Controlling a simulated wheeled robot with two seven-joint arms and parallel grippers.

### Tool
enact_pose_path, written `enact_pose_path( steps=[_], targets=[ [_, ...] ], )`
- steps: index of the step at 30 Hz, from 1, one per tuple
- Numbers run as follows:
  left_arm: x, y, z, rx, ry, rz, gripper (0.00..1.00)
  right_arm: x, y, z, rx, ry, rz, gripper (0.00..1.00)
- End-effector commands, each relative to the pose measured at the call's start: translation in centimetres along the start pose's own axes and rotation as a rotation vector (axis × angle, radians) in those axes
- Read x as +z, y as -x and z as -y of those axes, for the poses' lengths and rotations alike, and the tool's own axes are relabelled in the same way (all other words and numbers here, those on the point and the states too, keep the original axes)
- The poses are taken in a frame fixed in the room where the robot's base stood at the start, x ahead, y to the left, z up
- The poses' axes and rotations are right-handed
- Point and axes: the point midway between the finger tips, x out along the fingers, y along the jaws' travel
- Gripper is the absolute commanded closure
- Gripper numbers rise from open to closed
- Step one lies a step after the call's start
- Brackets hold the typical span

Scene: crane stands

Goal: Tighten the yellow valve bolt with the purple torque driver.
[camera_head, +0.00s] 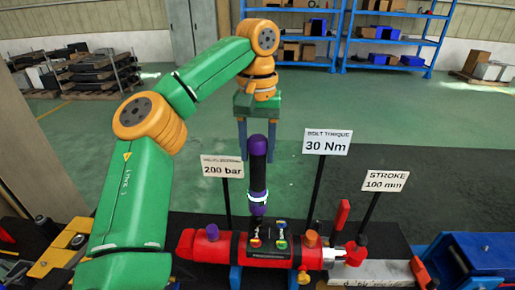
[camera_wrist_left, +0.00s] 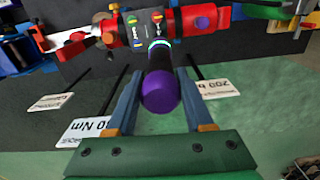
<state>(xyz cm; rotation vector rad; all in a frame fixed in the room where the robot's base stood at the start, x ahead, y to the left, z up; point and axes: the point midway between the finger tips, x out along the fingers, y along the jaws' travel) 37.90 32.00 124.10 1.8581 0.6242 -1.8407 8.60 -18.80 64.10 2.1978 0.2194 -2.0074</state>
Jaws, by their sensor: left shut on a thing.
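My left gripper (camera_head: 257,152) points down and is shut on the purple torque driver (camera_head: 258,185), a purple and black tool with a glowing ring. The driver stands roughly upright, its thin tip over the left part of the dark valve block on the red cylinder (camera_head: 205,247). In the wrist view the driver (camera_wrist_left: 160,92) lies between the blue fingers of the gripper (camera_wrist_left: 158,90) and hides part of the block. Small coloured valve parts (camera_head: 281,240) sit on the block. Whether the tip touches the yellow bolt (camera_head: 255,243) I cannot tell. My right gripper is not in view.
Signs stand behind the cylinder: 200 bar (camera_head: 222,168), 30 Nm (camera_head: 326,142) and 100 mm (camera_head: 385,181). A blue vice (camera_head: 480,255) stands far right.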

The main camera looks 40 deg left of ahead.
Motion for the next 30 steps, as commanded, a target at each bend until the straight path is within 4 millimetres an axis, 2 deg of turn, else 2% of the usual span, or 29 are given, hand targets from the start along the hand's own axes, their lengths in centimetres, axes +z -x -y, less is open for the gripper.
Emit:
enact_pose_path(
  steps=[30],
  targets=[
    [0.0,-0.02,0.0,0.001,0.0,0.0,1.0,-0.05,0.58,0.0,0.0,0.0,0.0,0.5]
  ],
)
